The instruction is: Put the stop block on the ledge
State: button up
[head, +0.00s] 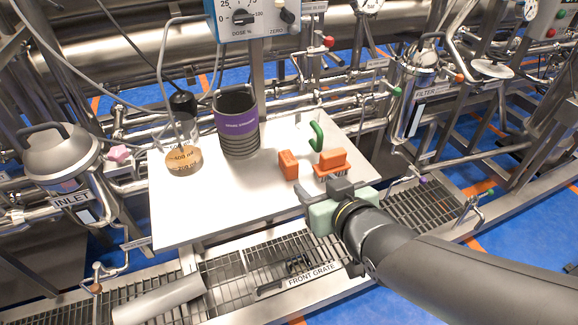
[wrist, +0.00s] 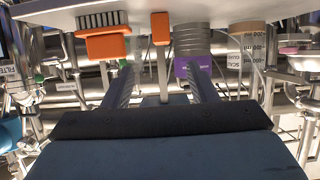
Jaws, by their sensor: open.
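A small upright orange block (head: 287,165), which looks like the stop block, stands on a white board (head: 200,215). It also shows in the wrist view (wrist: 160,28), where the scene appears upside down. I cannot tell whether the white board is the ledge; no other surface is clearly one. My gripper (head: 320,191) is at the front edge of the board, in front of the orange block and an orange brush. Its fingers (wrist: 162,85) are apart with nothing between them, and the block lies beyond the gap.
The orange brush (head: 332,158) sits bristles down right of the block, also in the wrist view (wrist: 102,47). Behind are a green hook (head: 317,135), a dark ribbed cup with a purple band (head: 237,124) and a beaker (head: 184,155). The board's front left is clear.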

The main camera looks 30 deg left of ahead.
aim_at(291, 161)
jog(key=x, duration=1)
jog(key=shift+f, duration=0.15)
jog(key=shift+r+b+x, duration=0.15)
jog(key=shift+b+x, duration=0.15)
jog(key=shift+x, duration=1.25)
jog(key=shift+r+b+x, duration=0.15)
jog(key=shift+b+x, duration=0.1)
jog(key=shift+x, duration=1.3)
jog(key=shift+a, duration=0.2)
grip_shut()
jog(key=shift+r, duration=0.1)
